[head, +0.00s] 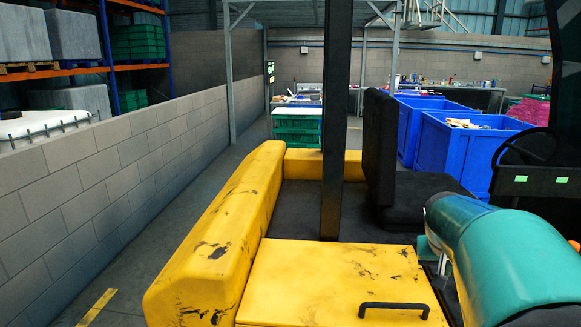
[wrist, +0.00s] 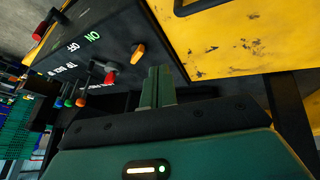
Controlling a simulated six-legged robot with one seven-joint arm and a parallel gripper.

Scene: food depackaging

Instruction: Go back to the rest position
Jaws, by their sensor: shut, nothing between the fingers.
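My gripper (wrist: 158,87) shows in the wrist view as two dark green fingers close together, with nothing between them. It is beside a black control panel (wrist: 72,58) with "ON" and "OFF" lettering. An orange lever (wrist: 138,52) and a red lever (wrist: 110,76) stand just left of the fingers. No contact with them can be made out. In the head view my teal arm shows at the lower right, and my gripper is out of that picture.
A yellow vehicle body (head: 215,230) with a black seat (head: 380,150), dark post (head: 337,110) and steering wheel (head: 530,155) surrounds the arm. Blue bins (head: 450,150) and green crates (head: 297,127) stand beyond. A block wall (head: 90,190) runs along the left.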

